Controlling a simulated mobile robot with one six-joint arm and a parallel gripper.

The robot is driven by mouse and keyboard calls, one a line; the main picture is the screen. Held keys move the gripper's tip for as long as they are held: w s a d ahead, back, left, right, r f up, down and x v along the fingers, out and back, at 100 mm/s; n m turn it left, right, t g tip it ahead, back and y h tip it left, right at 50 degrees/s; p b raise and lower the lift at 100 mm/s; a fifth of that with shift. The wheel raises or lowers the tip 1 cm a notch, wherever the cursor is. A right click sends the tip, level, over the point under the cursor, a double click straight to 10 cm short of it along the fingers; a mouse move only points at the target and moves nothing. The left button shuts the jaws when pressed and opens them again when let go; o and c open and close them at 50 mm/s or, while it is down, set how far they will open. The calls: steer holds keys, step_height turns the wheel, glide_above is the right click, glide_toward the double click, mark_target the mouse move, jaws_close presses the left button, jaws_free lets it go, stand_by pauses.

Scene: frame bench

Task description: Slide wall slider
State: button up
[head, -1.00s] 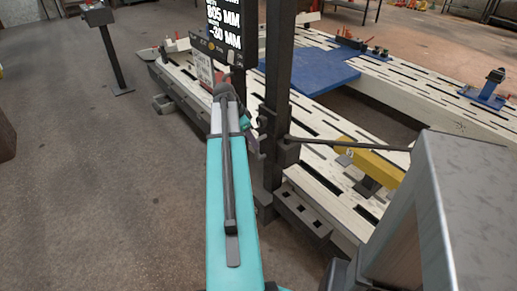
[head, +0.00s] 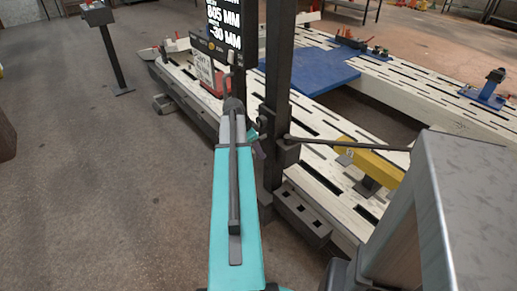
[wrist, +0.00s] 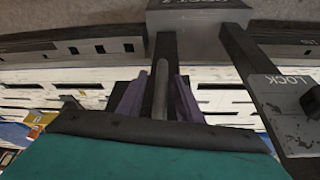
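A dark upright post (head: 279,70) stands at the bench edge in the head view, with dark fittings (head: 287,152) partway up. I cannot tell for sure which part is the wall slider. In the wrist view, a grey rounded bar (wrist: 160,92) lies between the two purple fingers of my gripper (wrist: 156,98), in front of a dark strip (wrist: 166,46). The fingers stand apart on either side of the bar and seem not to press on it. In the head view my gripper (head: 258,148) is beside the post, mostly hidden by my teal arm.
A dark bar with a plate marked LOCK (wrist: 289,98) lies to the right in the wrist view. A grey block (wrist: 198,14) is at the top. In the head view, the slotted white bench (head: 325,130), a yellow piece (head: 370,161) and a display (head: 224,22) are near.

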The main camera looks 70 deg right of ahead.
jaws_close()
steer(key=shift+d+r, duration=0.15)
steer(key=shift+d, duration=0.15)
steer(key=shift+a, duration=0.15)
steer(key=shift+r+p, duration=0.35)
steer(key=shift+r, duration=0.2)
step_height(320, 180, up, 21)
steer(key=p, duration=0.8)
steer(key=shift+a+r+p, duration=0.2)
steer(key=shift+p, duration=0.15)
steer(key=shift+o, duration=0.2)
jaws_free()
steer(key=shift+a, duration=0.1)
